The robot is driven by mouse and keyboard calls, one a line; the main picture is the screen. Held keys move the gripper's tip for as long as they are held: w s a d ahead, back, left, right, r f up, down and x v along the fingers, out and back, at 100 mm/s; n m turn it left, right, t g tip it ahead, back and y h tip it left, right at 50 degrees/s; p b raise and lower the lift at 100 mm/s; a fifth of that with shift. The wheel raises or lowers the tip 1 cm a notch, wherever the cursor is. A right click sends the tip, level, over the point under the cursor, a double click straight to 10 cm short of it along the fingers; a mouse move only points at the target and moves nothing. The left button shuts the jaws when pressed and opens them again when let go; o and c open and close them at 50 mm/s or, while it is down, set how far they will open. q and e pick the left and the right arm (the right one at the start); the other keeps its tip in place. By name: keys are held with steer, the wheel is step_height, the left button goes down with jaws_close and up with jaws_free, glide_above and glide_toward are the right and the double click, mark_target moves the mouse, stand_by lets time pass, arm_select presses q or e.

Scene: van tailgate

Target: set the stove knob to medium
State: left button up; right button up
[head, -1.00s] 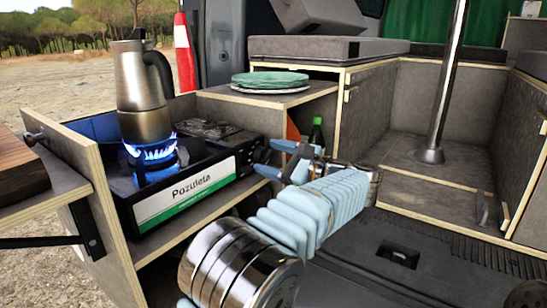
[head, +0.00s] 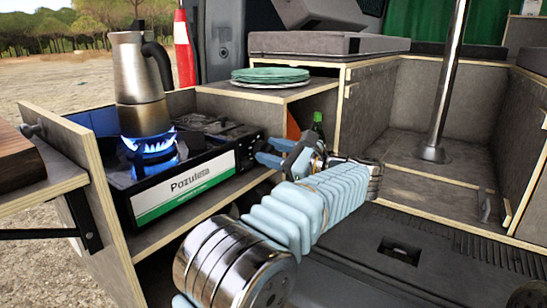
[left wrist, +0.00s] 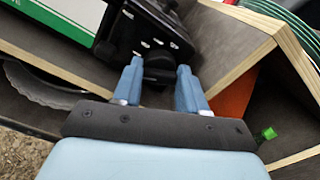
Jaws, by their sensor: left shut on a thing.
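The stove (head: 185,185) is a black camping burner with a white and green "Pozuleta" label, set in a wooden pull-out. A blue flame (head: 150,147) burns under a steel moka pot (head: 138,80). My left gripper (head: 268,155) is at the stove's right end. In the left wrist view its two blue fingers (left wrist: 159,70) are shut on the black stove knob (left wrist: 158,70), one on each side. In the head view the knob is hidden behind the fingers, and its setting cannot be read. My right gripper is not in view.
A stack of green plates (head: 270,76) sits on the wooden shelf behind the stove. A green bottle (head: 318,125) stands in the cubby close beyond my left gripper. A metal pole (head: 446,80) rises at the right. The van floor (head: 430,235) is largely clear.

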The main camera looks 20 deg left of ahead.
arm_select(q)
steer(key=m+b, duration=0.1)
steer(key=m, duration=0.4)
steer(key=shift+w, duration=0.1)
steer(key=shift+m, duration=2.2)
steer(key=shift+d, duration=0.1)
steer(key=o, duration=1.1)
steer(key=shift+c, duration=0.2)
steer(key=shift+d, duration=0.1)
steer(key=v, duration=1.3)
steer(key=shift+d, duration=0.3)
